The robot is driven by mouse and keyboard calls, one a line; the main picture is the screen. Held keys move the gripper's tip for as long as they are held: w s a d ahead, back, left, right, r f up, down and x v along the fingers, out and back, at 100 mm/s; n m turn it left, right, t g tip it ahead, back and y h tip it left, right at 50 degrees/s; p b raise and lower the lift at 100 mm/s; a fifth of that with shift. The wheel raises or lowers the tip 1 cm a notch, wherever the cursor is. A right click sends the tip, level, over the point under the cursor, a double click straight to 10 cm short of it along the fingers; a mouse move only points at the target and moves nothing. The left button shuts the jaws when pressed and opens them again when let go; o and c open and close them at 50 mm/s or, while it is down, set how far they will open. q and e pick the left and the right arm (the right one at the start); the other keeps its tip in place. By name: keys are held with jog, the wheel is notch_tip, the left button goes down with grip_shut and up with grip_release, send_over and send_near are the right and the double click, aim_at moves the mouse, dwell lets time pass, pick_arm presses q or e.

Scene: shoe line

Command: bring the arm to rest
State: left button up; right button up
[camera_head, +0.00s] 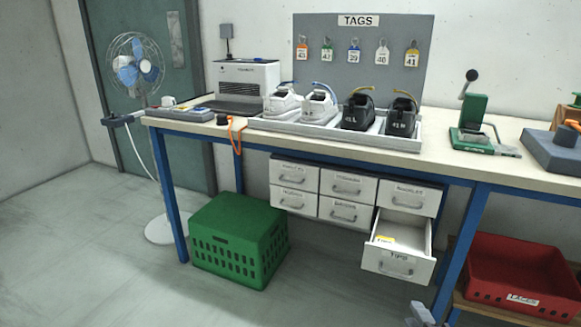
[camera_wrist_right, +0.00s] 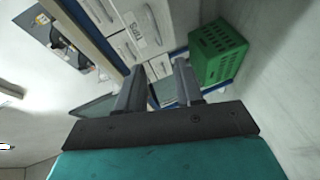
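My right gripper (camera_head: 420,316) shows at the bottom edge of the head view, below and right of the pulled-out TIPS drawer (camera_head: 397,263). In the right wrist view its two fingers (camera_wrist_right: 159,85) stand apart with nothing between them. The drawer front also shows in the wrist view (camera_wrist_right: 139,30), beyond the fingers. Most of my right arm is outside the head view. My left gripper is in neither view.
The workbench (camera_head: 455,170) carries a shoe tray (camera_head: 340,135), a green press (camera_head: 474,125) and a grey heater (camera_head: 243,80). A green crate (camera_head: 240,240) stands on the floor under it. A red bin (camera_head: 520,275) sits at the lower right.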

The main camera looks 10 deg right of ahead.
jog(key=s+a+f+m+g+y, duration=0.1)
jog(key=s+a+m+g+y, duration=0.3)
jog(key=s+a+m, duration=1)
pick_arm(q)
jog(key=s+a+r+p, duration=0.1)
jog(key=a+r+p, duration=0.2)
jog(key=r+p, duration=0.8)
jog(key=p, duration=0.5)
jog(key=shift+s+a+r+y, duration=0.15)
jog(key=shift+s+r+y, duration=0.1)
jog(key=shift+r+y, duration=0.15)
pick_arm(e)
notch_tip(320, 180, up, 11)
jog(key=s+n, duration=0.1)
jog(key=n, duration=0.1)
jog(key=shift+a+r+g, duration=0.15)
jog(key=shift+g, duration=0.15)
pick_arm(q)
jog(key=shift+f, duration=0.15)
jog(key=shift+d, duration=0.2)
